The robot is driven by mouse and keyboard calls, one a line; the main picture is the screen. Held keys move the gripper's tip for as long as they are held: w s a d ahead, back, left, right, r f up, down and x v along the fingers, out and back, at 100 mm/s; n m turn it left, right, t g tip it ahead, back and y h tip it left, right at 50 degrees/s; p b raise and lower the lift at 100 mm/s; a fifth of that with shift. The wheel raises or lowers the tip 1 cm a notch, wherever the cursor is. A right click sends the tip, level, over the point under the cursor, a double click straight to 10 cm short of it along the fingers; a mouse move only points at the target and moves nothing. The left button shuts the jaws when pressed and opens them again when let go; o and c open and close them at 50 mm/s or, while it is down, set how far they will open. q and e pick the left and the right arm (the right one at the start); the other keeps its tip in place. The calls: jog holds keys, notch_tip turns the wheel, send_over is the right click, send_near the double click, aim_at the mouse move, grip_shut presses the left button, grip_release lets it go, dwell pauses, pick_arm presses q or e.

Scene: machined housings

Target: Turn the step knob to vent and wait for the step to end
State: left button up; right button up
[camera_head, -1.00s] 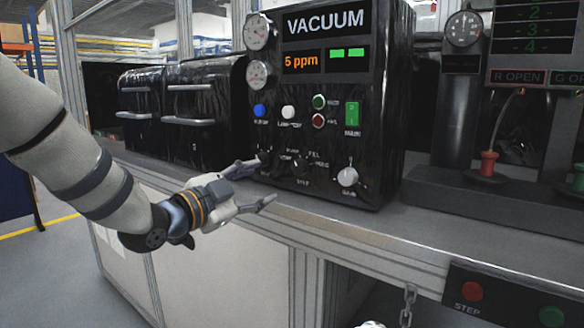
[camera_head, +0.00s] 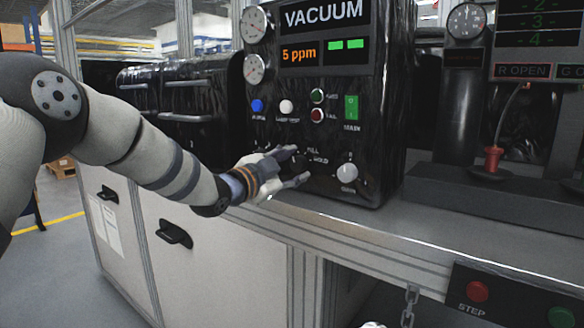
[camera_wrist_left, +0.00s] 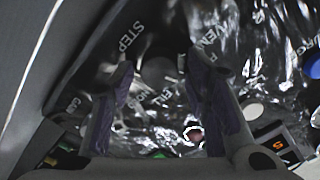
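The black vacuum panel (camera_head: 383,100) stands on the bench, with "5 ppm" on its display (camera_head: 299,55) and two green bars beside it. The dark step knob (camera_head: 300,164) sits low on the panel, partly hidden by my left gripper (camera_head: 294,167). FILL and HOLD labels show to its right. In the left wrist view the step knob (camera_wrist_left: 158,69) is a dark round shape between the fingertips, with STEP and VENT lettering near. My left gripper (camera_wrist_left: 160,72) is open, its fingers on either side of the knob; contact is unclear. My right gripper is not in view.
A white knob (camera_head: 347,172) is just right of the gripper. Blue (camera_head: 257,106) and white (camera_head: 286,107) buttons and a green switch (camera_head: 351,107) are above. A step box with a red button (camera_head: 477,291) hangs at lower right.

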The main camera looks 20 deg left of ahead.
pick_arm(q)
jog(key=c, duration=0.7)
jog(key=shift+n, duration=0.3)
jog(key=n, duration=0.3)
jog(key=shift+p, duration=0.35)
jog(key=shift+f+n, duration=0.1)
jog(key=shift+n, duration=2.6)
jog(key=o, duration=1.1)
jog(key=shift+o, duration=0.2)
